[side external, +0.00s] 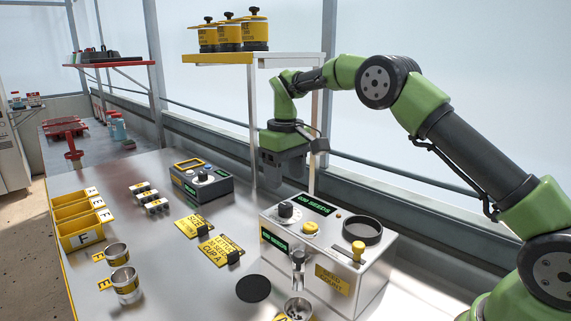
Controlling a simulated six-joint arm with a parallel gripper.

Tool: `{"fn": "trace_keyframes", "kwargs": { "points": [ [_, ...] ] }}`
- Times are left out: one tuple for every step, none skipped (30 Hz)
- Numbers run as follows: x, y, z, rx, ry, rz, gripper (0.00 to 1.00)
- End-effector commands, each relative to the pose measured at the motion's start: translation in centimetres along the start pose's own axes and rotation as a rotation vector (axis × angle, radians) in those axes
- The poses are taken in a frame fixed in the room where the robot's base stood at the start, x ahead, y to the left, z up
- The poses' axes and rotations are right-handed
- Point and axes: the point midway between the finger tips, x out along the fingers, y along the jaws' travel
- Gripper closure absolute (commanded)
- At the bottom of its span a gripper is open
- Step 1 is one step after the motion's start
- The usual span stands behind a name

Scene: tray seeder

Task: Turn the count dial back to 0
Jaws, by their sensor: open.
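The white seeder box (356,262) stands at the front right of the bench. A black dial knob (286,211) sits on its top left; I take this as the count dial. Its pointer setting is too small to read. A green-lettered display (316,203) lies beside the knob, and another (275,240) is on the front face. My gripper (284,172) points down, open and empty, above and behind the box, apart from the knob. A smaller grey box (201,186) with its own black knob (203,177) stands further back left.
The seeder box also bears a yellow button (310,228), a black round cup (362,230) and a yellow-topped plunger (358,250). Yellow sign cards (221,250), metal cups (125,281) and yellow bins (80,226) lie left. A shelf with yellow jars (228,36) is behind my arm.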

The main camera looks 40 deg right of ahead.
Motion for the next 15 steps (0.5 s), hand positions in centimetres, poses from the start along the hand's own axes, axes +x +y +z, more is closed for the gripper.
{"fn": "trace_keyframes", "kwargs": {
  "points": [
    [-0.8, 0.0, -0.1, 0.000, 0.004, 0.001, 0.41],
    [-1.2, 0.0, -0.1, 0.000, 0.003, 0.001, 0.41],
    [-1.6, 0.0, -0.1, -0.001, 0.002, 0.001, 0.41],
    [-1.9, 0.0, 0.0, -0.001, 0.001, 0.001, 0.41],
    [-2.1, 0.0, 0.0, -0.001, 0.001, 0.001, 0.41],
    [-2.4, 0.0, 0.0, 0.000, 0.000, 0.000, 0.41],
    [-2.5, 0.0, 0.0, -0.001, 0.000, 0.000, 0.41],
    [-2.6, 0.0, 0.0, -0.001, 0.000, 0.001, 0.41],
    [-2.7, 0.0, 0.0, -0.001, -0.001, 0.000, 0.41],
    [-2.8, 0.0, 0.0, -0.001, -0.001, 0.000, 0.41],
    [-2.8, 0.0, 0.0, -0.001, -0.001, 0.000, 0.41],
    [-2.8, 0.0, 0.0, -0.001, -0.002, 0.000, 0.41],
    [-2.8, 0.0, 0.0, -0.001, -0.002, 0.000, 0.41],
    [-2.8, 0.0, 0.0, -0.001, -0.002, 0.000, 0.41],
    [-2.7, 0.0, 0.0, -0.001, -0.002, 0.000, 0.41]
  ]
}}
